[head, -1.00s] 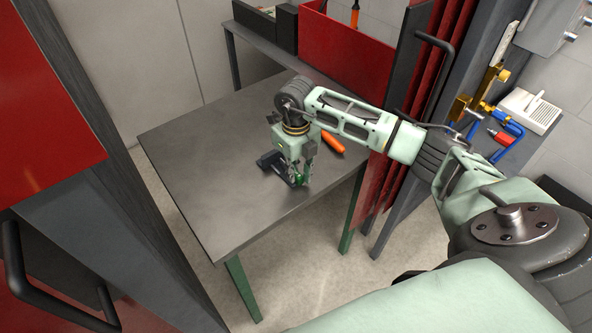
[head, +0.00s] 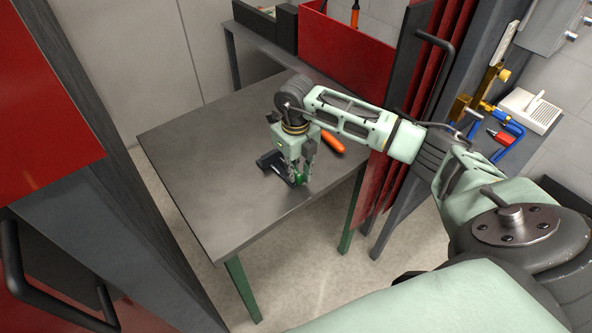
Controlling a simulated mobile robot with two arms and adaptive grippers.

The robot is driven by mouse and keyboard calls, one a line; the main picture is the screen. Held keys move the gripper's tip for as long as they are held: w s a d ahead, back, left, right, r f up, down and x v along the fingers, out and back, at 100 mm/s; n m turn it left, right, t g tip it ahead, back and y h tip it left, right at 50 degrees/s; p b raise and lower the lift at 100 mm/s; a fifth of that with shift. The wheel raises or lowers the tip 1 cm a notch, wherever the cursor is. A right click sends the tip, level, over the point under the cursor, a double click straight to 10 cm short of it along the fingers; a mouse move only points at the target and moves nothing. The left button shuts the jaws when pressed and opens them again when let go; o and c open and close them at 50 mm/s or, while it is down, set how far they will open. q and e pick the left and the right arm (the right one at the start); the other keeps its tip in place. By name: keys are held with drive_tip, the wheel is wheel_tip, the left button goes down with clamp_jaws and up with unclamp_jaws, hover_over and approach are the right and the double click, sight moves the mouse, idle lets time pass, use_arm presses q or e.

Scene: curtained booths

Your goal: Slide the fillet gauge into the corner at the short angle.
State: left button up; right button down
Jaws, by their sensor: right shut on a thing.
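My right gripper (head: 302,178) points down at the grey table (head: 205,165), near its front right edge. It is shut on a small green piece, which looks like the fillet gauge (head: 300,179), low over the table. A dark angle piece (head: 271,160) lies on the table just left of the gripper, and its near part reaches to the green piece. The gripper hides part of both, so I cannot tell whether the gauge touches the corner. My left gripper is not in view.
An orange-handled tool (head: 332,142) lies on the table right behind the gripper. A red panel (head: 345,50) and red curtain (head: 448,50) bound the table's back and right. Blue and brass clamps (head: 508,128) sit on a bench at right. The table's left half is bare.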

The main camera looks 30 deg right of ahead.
drive_tip(key=shift+w+b, duration=0.45)
drive_tip(key=shift+w, duration=0.3)
idle(1.0)
drive_tip(key=c, duration=1.6)
unclamp_jaws()
drive_tip(key=shift+r, duration=0.1)
wheel_tip(320, 180, up, 12)
drive_tip(key=shift+f, duration=0.1)
